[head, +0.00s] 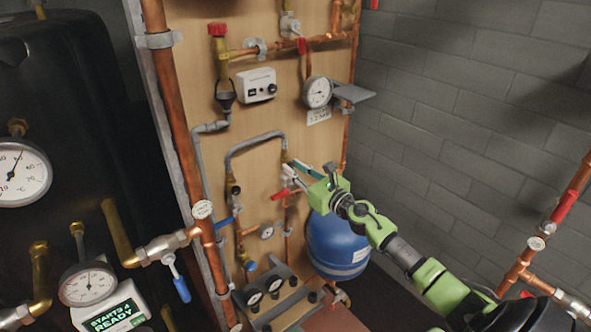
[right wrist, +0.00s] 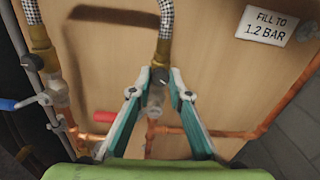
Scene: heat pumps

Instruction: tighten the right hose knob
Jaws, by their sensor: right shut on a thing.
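The grey braided hose (head: 256,140) arches between two brass end fittings on the wooden board. In the right wrist view, its right end runs down into a brass fitting (right wrist: 163,52) with a small dark right hose knob (right wrist: 158,75) at its lower end. My right gripper (right wrist: 158,82) has its teal and white fingers on both sides of this knob, shut on it. In the head view, the right gripper (head: 291,171) reaches in from the right and mostly hides the knob. The left hose knob (head: 234,189) is dark and stands free. My left gripper is not in view.
A red valve lever (head: 280,194) sits just below my right gripper. A blue lever (head: 223,222) is at the left valve. A blue tank (head: 338,245) stands below my arm. A pressure gauge (head: 318,92) and a "fill to 1.2 bar" label (right wrist: 267,24) are above right.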

